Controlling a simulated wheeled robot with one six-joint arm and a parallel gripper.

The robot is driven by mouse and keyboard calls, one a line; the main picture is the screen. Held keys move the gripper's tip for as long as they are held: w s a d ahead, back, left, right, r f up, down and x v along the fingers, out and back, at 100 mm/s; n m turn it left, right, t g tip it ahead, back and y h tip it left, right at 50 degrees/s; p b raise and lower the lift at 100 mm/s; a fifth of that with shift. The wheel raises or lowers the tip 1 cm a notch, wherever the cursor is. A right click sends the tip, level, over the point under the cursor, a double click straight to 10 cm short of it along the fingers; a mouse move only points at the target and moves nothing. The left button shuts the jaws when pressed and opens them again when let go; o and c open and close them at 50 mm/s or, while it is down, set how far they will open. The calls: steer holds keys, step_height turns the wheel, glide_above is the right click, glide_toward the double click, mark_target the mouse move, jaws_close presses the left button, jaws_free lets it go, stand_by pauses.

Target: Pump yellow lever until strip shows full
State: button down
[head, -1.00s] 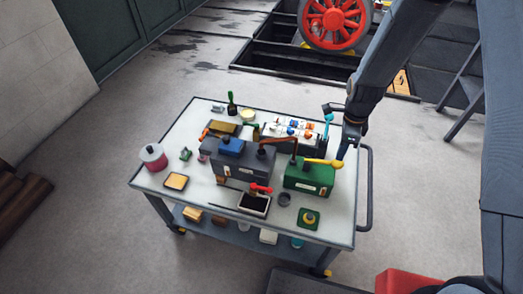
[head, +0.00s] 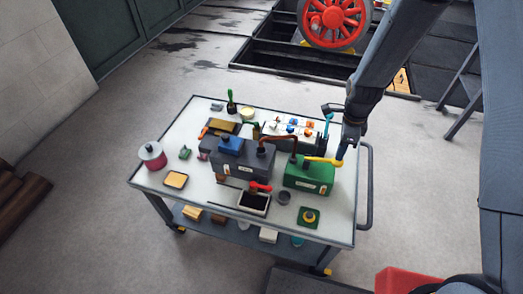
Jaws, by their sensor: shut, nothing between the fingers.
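The yellow lever (head: 322,161) sticks out to the right from the top of a green box (head: 308,176) on the cart. A small pale mark (head: 306,185) shows on the box's front. I cannot tell whether it is the strip or read any level. My gripper (head: 343,152) is at the lever's right end, close to its tip. Its fingers are shut with nothing between them. The picture is too small to tell whether they touch the lever.
The white-topped cart (head: 205,183) also carries a grey box (head: 240,163) left of the green one, a black tray with a red-handled item (head: 261,187), and a pink-and-white canister (head: 152,155). A cart handle (head: 368,190) stands at the right.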

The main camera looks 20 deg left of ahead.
steer(key=shift+f+b, duration=1.15)
steer(key=shift+f, duration=1.15)
steer(key=shift+r+p, duration=1.9)
steer(key=shift+r, duration=0.9)
steer(key=shift+f, duration=0.15)
steer(key=shift+f+b, duration=1.5)
steer(key=shift+f, duration=1.2)
steer(key=shift+r+p, duration=1.85)
steer(key=shift+r, duration=0.95)
